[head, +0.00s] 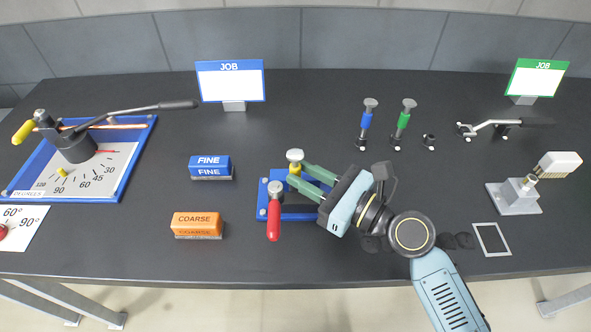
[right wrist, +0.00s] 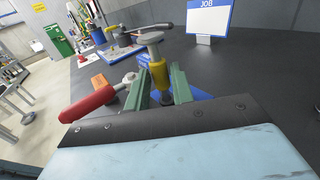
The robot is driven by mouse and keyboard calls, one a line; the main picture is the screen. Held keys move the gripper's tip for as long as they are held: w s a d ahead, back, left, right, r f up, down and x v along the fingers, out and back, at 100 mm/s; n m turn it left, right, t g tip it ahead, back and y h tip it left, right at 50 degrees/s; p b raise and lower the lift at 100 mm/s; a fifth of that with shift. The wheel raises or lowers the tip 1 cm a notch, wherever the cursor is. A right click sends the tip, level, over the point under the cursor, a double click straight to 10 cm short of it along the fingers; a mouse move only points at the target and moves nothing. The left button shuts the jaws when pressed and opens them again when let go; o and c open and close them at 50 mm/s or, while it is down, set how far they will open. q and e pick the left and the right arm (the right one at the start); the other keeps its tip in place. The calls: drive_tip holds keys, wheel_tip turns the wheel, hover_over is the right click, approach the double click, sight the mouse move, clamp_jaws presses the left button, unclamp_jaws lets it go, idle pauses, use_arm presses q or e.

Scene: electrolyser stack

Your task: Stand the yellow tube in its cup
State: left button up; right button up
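The yellow tube (head: 296,169) with a pale flanged top stands roughly upright at the blue-framed fixture (head: 313,216). My right gripper (head: 296,172) reaches it from the right, its two green fingers close on either side and apparently shut on it. In the right wrist view the tube (right wrist: 158,74) is between the fingers (right wrist: 161,88); its foot is partly hidden, and I cannot tell if it rests in the fixture. An empty dark cup (head: 429,142) stands at the back right, beside the blue tube (head: 366,122) and green tube (head: 403,120), which stand upright. My left gripper is out of view.
The fixture's red-handled clamp (head: 274,212) is beside the tube. Blue FINE (head: 210,166) and orange COARSE (head: 198,223) blocks lie left. The table between fixture and tubes is clear.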

sight(300, 173)
drive_tip(key=x, duration=0.4)
drive_tip(key=shift+w+a+r, duration=0.1)
drive_tip(key=shift+a+r, duration=0.05)
drive_tip(key=shift+a, duration=0.1)
clamp_jaws()
